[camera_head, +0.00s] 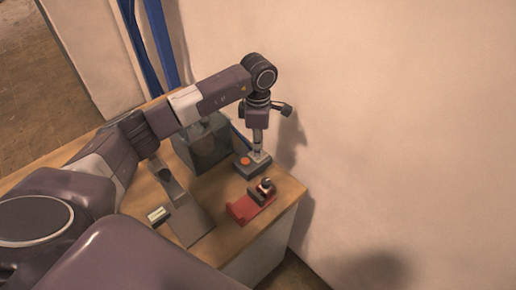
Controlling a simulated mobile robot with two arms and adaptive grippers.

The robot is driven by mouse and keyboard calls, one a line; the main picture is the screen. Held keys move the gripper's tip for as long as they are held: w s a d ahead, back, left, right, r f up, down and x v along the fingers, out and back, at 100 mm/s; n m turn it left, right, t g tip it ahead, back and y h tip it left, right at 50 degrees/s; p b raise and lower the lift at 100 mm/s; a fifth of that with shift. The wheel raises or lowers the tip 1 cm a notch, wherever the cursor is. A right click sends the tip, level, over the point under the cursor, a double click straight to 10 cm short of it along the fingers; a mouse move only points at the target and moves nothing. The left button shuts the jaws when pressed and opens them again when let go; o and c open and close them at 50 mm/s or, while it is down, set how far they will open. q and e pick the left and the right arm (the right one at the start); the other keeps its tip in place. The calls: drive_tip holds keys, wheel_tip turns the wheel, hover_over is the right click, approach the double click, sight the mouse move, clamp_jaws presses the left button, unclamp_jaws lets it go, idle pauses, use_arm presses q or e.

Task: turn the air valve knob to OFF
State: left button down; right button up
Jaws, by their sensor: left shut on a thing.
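My left gripper (259,153) points straight down at the right end of a small dark control box (249,171) on the table. Its fingers are shut on the air valve knob, which they hide almost wholly. An orange button (245,161) shows on top of the box, just left of the fingertips. The knob's angle and any OFF marking are too small or covered to read. My right gripper is not in view.
A red fixture (245,209) with a dark metal part stands at the wooden table's (226,187) front right. A grey glass-sided chamber (195,153) stands left of the control box, and a grey angled stand (188,220) is nearer. A bare wall (390,120) rises close on the right.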

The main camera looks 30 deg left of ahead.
use_arm(q)
drive_tip(key=n+b, duration=0.2)
drive_tip(key=n, duration=0.4)
drive_tip(key=shift+n, duration=0.3)
drive_tip(key=n+b, duration=0.1)
drive_tip(key=n, duration=0.5)
drive_tip(key=shift+b, duration=0.35)
drive_tip(key=shift+r, duration=0.1)
drive_tip(key=c, duration=2.1)
unclamp_jaws()
drive_tip(key=shift+o, duration=0.3)
